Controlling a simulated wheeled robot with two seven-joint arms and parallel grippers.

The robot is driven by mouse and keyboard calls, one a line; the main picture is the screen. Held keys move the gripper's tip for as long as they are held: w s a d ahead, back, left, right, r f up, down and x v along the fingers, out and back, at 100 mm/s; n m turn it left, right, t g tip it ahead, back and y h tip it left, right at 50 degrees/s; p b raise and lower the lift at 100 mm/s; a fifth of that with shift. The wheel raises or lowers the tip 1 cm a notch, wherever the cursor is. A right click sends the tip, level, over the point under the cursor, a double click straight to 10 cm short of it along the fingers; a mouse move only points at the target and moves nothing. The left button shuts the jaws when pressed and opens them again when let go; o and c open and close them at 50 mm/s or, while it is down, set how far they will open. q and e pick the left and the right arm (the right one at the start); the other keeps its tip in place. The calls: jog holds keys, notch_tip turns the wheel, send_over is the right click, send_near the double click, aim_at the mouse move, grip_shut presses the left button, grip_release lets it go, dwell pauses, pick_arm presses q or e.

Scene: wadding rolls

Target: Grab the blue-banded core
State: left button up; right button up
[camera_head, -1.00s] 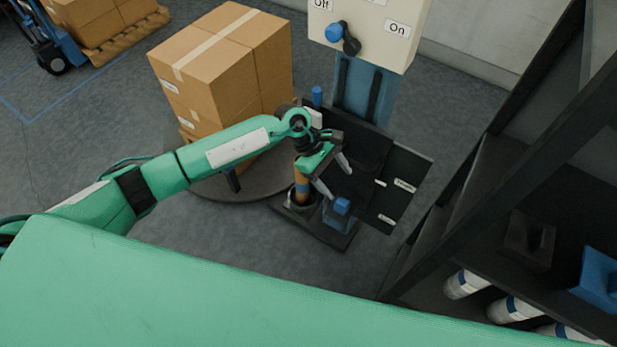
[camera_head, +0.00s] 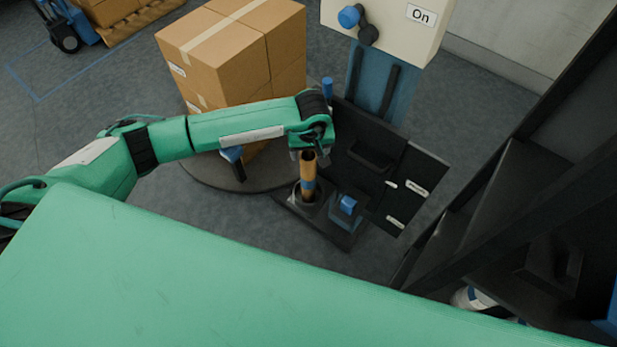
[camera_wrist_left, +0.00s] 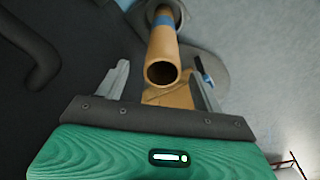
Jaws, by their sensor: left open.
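The blue-banded core (camera_head: 308,184) is a brown cardboard tube with a blue band, standing upright in a round dark holder (camera_head: 298,203) on a low black base. In the left wrist view the core (camera_wrist_left: 162,45) shows its open end towards me, with the blue band farther along it. My left gripper (camera_wrist_left: 162,70) is open, its two fingers apart on either side of the core's end in that view, with nothing gripped. In the head view the left wrist is just above the core's top, and the fingers are mostly hidden. My right gripper is not in view.
A blue-topped block (camera_head: 348,204) stands right beside the holder. A black panel (camera_head: 405,185) with white labels stands behind it. Stacked cartons (camera_head: 235,55) sit on a round platform at the left. A dark shelf (camera_head: 500,190) rises at the right.

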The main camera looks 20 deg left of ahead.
aim_at(308, 155)
pick_arm(q)
jog(key=shift+w+a+f+p, duration=0.1)
jog(key=shift+f+p, duration=0.1)
jog(key=shift+f, duration=0.7)
jog(key=shift+w+a+f+p, duration=0.15)
jog(key=shift+f, duration=0.75)
jog(key=shift+w+a+f+p, duration=0.1)
jog(key=shift+f+p, duration=0.1)
jog(key=shift+f, duration=0.7)
jog(key=c, duration=1.4)
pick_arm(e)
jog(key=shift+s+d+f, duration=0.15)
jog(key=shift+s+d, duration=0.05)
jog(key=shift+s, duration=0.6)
pick_arm(q)
jog(key=shift+r, duration=0.15)
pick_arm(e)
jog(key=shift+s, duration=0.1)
